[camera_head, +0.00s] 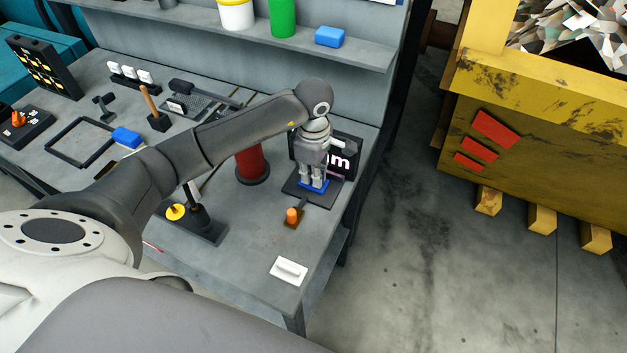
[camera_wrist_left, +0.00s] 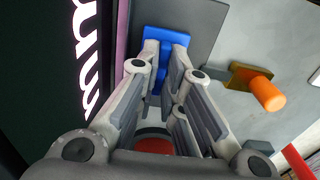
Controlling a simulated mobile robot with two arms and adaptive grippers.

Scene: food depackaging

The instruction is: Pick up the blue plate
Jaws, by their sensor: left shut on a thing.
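The blue plate (camera_head: 322,186) is low at the front right of the grey workbench, over a dark flat base. My left gripper (camera_head: 312,181) points down at it and is shut on it. In the left wrist view the blue plate (camera_wrist_left: 168,33) shows at and beyond the fingertips (camera_wrist_left: 165,48), and the fingers partly hide it. I cannot tell whether the plate touches the dark base. My right gripper is in neither view.
A dark panel with lit letters (camera_head: 341,161) stands close behind the gripper. A red cylinder (camera_head: 251,165) is to its left. The bench's right edge is near.

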